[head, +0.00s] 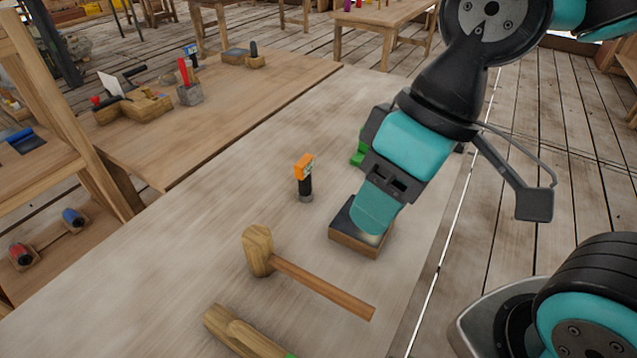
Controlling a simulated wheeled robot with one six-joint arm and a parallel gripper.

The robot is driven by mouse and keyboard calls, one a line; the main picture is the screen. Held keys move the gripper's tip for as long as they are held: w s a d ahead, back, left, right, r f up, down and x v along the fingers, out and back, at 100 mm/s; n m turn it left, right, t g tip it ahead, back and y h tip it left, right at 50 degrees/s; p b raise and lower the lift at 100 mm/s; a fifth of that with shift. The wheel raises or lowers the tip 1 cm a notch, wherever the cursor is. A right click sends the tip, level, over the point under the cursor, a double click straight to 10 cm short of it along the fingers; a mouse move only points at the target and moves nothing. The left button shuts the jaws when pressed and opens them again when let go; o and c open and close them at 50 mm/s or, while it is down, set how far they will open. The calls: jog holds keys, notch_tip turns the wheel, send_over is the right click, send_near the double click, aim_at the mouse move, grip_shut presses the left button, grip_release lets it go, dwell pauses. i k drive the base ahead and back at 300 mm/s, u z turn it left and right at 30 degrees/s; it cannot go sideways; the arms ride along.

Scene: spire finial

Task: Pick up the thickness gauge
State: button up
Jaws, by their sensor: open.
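I cannot tell for sure which thing is the thickness gauge. A small upright tool with an orange head and a black body (304,178) stands on the pale worktop, left of my gripper. My gripper (376,212) is open and points down over a dark-topped wooden block (350,243), hiding part of its top. I cannot tell whether they touch. A green thing (358,156) shows just behind my gripper, mostly hidden by it.
A wooden mallet (258,250) lies in front of the block, its handle toward the right. Rounded wooden pieces (240,335) lie at the near edge. Another table (220,95) at the back left holds several tools. The pale worktop (190,240) is clear on the left.

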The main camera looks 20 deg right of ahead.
aim_at(303, 169)
jog(key=z, duration=0.5)
jog(key=k, duration=1.15)
jog(key=z, duration=0.8)
jog(key=i, duration=1.45)
jog(key=u, duration=1.25)
jog(key=i, duration=0.7)
jog(key=u, duration=0.8)
